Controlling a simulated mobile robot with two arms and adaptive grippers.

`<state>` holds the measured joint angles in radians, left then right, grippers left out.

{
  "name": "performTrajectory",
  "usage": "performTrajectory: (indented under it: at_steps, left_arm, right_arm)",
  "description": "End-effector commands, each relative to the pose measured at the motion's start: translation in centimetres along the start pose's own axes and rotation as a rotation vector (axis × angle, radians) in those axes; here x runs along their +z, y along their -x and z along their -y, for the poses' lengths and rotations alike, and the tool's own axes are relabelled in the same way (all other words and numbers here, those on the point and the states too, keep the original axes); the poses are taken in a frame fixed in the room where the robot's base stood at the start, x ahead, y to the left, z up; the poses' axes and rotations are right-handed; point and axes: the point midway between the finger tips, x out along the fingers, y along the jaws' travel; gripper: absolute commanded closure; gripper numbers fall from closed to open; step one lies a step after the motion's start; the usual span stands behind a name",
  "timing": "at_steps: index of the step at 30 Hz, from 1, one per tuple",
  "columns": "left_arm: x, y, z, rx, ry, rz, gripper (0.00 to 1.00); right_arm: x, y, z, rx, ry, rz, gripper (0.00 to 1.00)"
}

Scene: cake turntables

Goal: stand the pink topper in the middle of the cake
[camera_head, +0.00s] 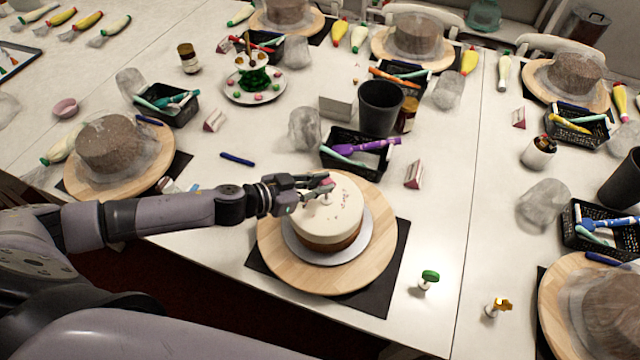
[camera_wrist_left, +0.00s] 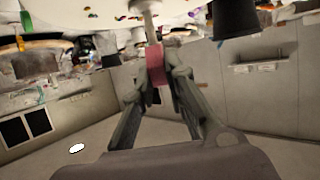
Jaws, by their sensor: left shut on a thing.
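The cake (camera_head: 327,222), with a white top and a brown lower side, sits on a silver board (camera_head: 297,247) on a round wooden turntable (camera_head: 275,262). My left gripper (camera_head: 325,184) is over the cake's top, toward its far left part. It is shut on the pink topper (camera_wrist_left: 157,66), whose pink head lies between the fingertips in the left wrist view. The topper's white stem (camera_wrist_left: 150,28) runs away from the fingers toward a white surface at the picture's top. I cannot tell whether its foot touches the cake. My right gripper is not in view.
A green topper (camera_head: 429,278) and a yellow topper (camera_head: 498,306) stand on the table right of the turntable. A black basket of tools (camera_head: 345,163) and a dark cup (camera_head: 380,107) stand behind the cake. Another wooden turntable (camera_head: 553,268) is at the right edge.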

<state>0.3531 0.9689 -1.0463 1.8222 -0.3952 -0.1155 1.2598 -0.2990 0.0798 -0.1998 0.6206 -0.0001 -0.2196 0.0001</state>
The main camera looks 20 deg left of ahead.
Motion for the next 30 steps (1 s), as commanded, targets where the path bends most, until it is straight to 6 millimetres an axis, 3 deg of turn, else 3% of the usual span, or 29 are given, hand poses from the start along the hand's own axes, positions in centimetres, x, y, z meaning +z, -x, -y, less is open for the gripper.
performTrajectory:
  at_steps: [8, 9, 17, 30]
  left_arm:
    - [0.50, -0.20, -0.03, 0.000, 0.001, 0.000, 1.00]
    - [0.39, -0.16, -0.01, 0.000, 0.000, 0.000, 0.85]
    - [0.37, -0.14, 0.00, 0.000, 0.000, 0.001, 0.68]
    - [0.23, 0.63, 0.11, -0.002, 0.000, 0.003, 0.67]
  right_arm:
    - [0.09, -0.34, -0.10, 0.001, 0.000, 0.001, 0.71]
    - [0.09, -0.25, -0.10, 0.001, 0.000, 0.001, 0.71]
    - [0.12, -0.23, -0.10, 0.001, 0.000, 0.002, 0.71]
    - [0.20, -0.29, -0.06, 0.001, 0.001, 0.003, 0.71]
